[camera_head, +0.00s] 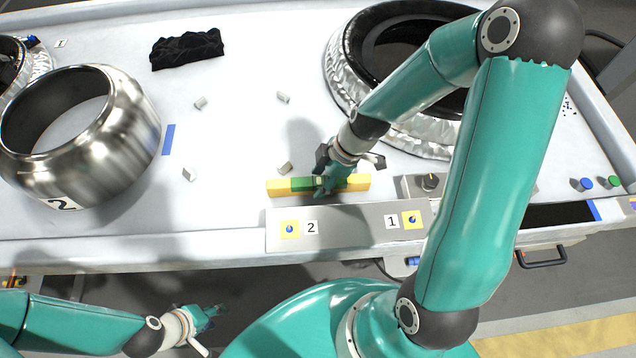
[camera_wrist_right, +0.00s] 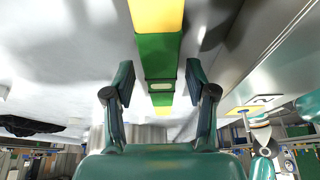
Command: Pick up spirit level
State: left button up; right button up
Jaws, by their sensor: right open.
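The spirit level (camera_head: 279,188), a yellow bar with a green middle section, lies on the white table behind the grey panel's edge. In the right wrist view, the spirit level (camera_wrist_right: 157,48) runs lengthwise between my fingers. My right gripper (camera_head: 326,184) is over its green middle in the head view and hides part of it. In the right wrist view, my right gripper (camera_wrist_right: 160,78) is open, with one finger on each side of the level and gaps showing. My left gripper (camera_head: 212,314) is low, off the table's front edge; its opening is unclear.
A grey panel (camera_head: 355,228) marked 2 and 1 lies just in front of the level. A steel ring (camera_head: 130,145) stands at left, a foil-wrapped ring (camera_head: 345,80) behind right. A black cloth (camera_head: 187,49) and several small metal pieces lie around. The table's middle is mostly clear.

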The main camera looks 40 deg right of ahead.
jog(key=shift+w+a+f, duration=0.1)
jog(key=shift+a+f, duration=0.15)
jog(key=shift+f, duration=0.35)
grip_shut()
jog(key=shift+r, duration=0.1)
